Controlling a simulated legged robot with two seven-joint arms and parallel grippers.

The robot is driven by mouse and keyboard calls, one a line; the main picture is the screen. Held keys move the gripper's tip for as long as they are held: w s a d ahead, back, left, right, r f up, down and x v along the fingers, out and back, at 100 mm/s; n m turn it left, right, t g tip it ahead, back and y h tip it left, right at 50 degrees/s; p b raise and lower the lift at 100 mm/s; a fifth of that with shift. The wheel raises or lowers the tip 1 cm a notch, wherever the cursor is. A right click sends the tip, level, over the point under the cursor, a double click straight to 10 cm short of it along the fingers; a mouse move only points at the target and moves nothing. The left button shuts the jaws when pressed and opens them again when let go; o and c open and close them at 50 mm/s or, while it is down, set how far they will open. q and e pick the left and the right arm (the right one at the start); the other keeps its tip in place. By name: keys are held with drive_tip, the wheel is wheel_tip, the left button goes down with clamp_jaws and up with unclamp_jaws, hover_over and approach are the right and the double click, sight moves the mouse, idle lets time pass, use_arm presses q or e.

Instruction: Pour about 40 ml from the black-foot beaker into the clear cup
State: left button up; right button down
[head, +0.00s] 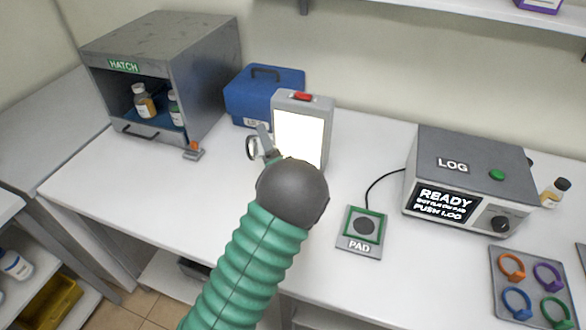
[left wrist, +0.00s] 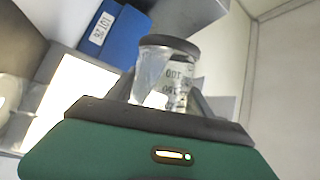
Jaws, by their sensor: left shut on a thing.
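A clear beaker with a black band at one end (left wrist: 166,68) and printed marks shows in the left wrist view, between my fingers. My left gripper (head: 264,143) is shut on it, in front of the bright lit panel in the head view. In the head view only a small rounded edge (head: 251,148), which looks like part of the beaker, shows beside the gripper; my wrist hides the rest. The liquid level and exact tilt cannot be told. I cannot make out the clear cup in either view. My right gripper is not in view.
A lit panel (head: 299,136) stands behind the gripper, with a blue box (head: 262,88) behind it. The hatch cabinet (head: 190,70) holds bottles. To the right are the pad (head: 362,228), the log box (head: 462,178) reading READY, and a tray of coloured rings (head: 507,284). The left bench top is clear.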

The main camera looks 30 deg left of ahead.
use_arm(q)
drive_tip(key=shift+w+d+r+m, duration=0.1)
drive_tip(key=shift+w+d+m, duration=0.05)
drive_tip(key=shift+d+m, duration=0.15)
drive_tip(key=shift+a+r+t, duration=0.1)
drive_tip(key=shift+a+t, duration=0.05)
drive_tip(key=shift+t, duration=0.15)
